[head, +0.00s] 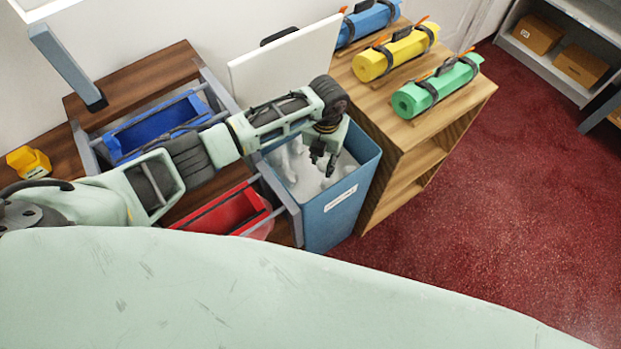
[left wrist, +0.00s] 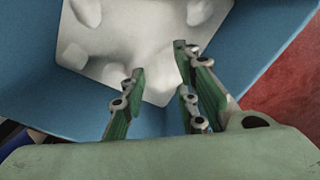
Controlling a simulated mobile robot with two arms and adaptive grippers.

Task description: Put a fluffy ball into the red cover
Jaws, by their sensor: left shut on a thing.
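My left gripper (head: 324,160) reaches down into a blue bin (head: 345,205) of white fluffy balls (head: 295,168). In the left wrist view its fingers (left wrist: 158,62) stand some way apart, closed on a white fluffy ball (left wrist: 158,82). This ball blends with the white pile behind it, so its outline is hard to tell. The red cover (head: 222,213) is an open red trough, left of the bin and lower in the head view, partly behind my arm. My right gripper is not in view.
A blue trough (head: 155,128) lies beyond my left arm, with a small yellow container (head: 28,161) at far left. A white panel (head: 285,62) stands behind the bin. A wooden shelf (head: 415,160) with blue, yellow and green rolls (head: 437,88) stands right of it.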

